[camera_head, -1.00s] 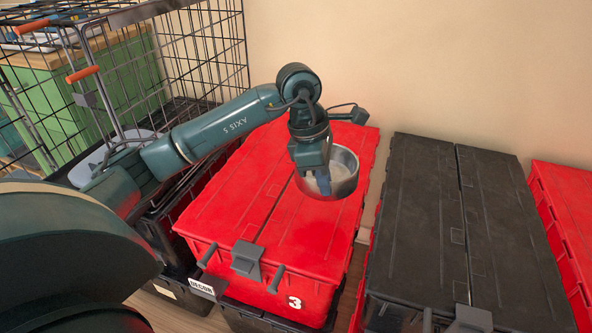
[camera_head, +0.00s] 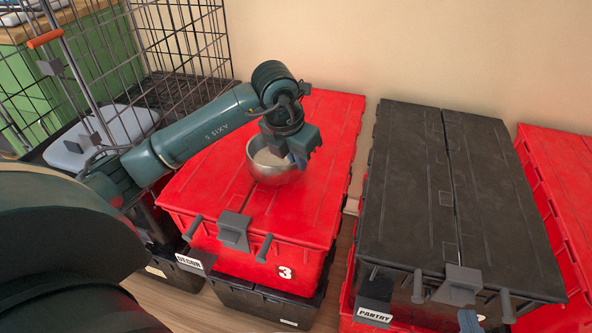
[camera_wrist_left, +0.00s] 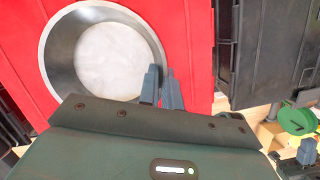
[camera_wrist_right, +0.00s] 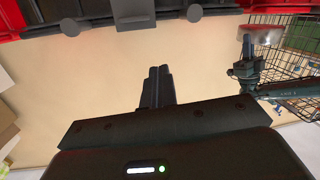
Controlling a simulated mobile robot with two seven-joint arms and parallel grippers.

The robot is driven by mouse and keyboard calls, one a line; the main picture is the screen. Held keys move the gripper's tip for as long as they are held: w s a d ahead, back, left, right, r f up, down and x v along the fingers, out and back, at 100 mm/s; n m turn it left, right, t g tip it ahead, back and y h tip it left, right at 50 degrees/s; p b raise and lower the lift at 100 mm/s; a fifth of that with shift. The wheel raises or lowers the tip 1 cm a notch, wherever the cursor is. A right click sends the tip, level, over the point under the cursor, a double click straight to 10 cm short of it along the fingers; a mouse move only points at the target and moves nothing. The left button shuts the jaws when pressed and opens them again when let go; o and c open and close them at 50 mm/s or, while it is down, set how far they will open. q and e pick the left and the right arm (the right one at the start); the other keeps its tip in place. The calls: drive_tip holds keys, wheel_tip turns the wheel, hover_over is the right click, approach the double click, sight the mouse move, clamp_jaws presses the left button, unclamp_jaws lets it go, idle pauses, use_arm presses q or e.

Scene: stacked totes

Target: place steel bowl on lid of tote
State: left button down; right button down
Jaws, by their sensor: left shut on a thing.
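The steel bowl (camera_head: 262,172) is a round metal bowl, upright over the red lid (camera_head: 325,125) of the tote marked 3. My left gripper (camera_head: 297,158) is shut on the bowl's right rim. The left wrist view shows the bowl (camera_wrist_left: 60,75) with a pale inside and the left fingertips (camera_wrist_left: 161,85) at its rim. I cannot tell whether the bowl's base touches the lid.
A black tote (camera_head: 405,190) labelled PANTRY stands to the right, with another red tote (camera_head: 560,180) beyond it. A wire cage (camera_head: 185,45) stands at the back left. The red lid is clear around the bowl. Narrow gaps separate the stacks.

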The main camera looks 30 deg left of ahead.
sight(298, 172)
use_arm(q)
drive_tip(key=shift+f+b, duration=0.4)
drive_tip(key=shift+f, duration=1.35)
use_arm(e)
drive_tip(key=shift+a+r+t, duration=0.1)
drive_tip(key=shift+a+t, duration=0.05)
drive_tip(key=shift+t, duration=0.25)
use_arm(q)
drive_tip(key=shift+f, duration=0.15)
drive_tip(key=c, duration=1.6)
unclamp_jaws()
